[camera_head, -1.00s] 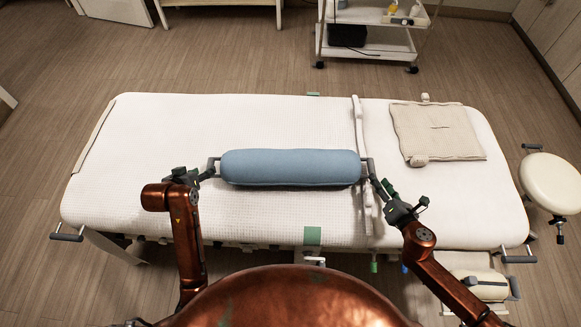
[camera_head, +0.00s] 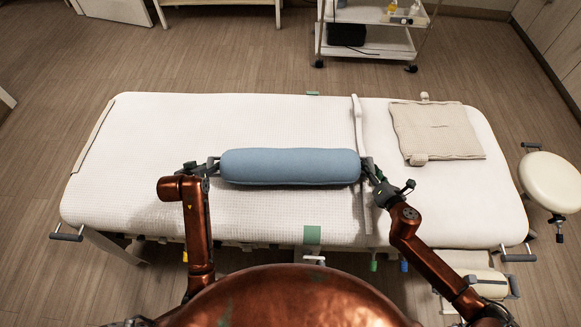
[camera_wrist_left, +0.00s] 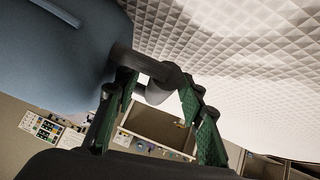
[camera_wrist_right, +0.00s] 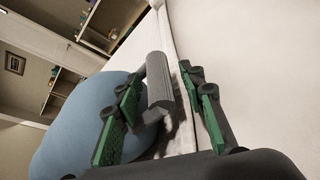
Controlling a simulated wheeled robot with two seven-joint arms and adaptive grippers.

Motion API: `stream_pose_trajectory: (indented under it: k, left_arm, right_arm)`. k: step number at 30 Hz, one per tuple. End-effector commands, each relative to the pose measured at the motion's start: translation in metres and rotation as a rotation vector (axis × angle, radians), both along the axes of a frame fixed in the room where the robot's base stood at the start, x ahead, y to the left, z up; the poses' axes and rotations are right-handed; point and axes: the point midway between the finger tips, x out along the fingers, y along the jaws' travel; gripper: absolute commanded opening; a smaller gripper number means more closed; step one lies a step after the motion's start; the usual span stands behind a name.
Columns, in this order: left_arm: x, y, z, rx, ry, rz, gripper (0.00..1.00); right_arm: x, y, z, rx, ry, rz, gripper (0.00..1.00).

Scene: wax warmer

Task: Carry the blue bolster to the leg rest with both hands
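The blue bolster (camera_head: 290,167) lies across the middle of the white padded bed (camera_head: 150,130), with a grey handle at each end. My left gripper (camera_head: 204,168) is at its left handle. In the left wrist view the green-padded fingers are apart, with the grey handle (camera_wrist_left: 158,92) at their tips. My right gripper (camera_head: 374,175) is at the right handle (camera_head: 367,166). In the right wrist view its fingers are apart, with the handle (camera_wrist_right: 158,85) between them. Neither gripper is visibly closed on its handle. I cannot tell which part is the leg rest.
A pale strap (camera_head: 358,130) crosses the bed just right of the bolster. A beige cushion (camera_head: 437,131) lies farther right. A round stool (camera_head: 551,183) stands right of the bed and a trolley (camera_head: 370,42) behind it.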

Motion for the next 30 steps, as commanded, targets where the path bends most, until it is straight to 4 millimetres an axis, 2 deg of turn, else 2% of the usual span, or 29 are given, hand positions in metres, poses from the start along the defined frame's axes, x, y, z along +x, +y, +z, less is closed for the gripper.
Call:
stream_pose_trajectory:
  k: [2,15,30]
  left_arm:
    - [-0.0001,0.0,0.0,0.0,0.0,0.0,0.3]
    - [-0.0001,-0.0001,0.0,0.0,0.0,0.0,0.0]
    - [-0.0001,0.0,0.0,0.0,0.0,0.0,0.0]
  right_arm:
    - [-0.0001,-0.0002,0.0001,0.0,0.0,0.0,0.3]
    - [-0.0004,-0.0005,-0.0003,-0.001,0.0,0.0,0.0]
    - [-0.0008,-0.0005,-0.001,-0.003,0.001,0.001,0.0]
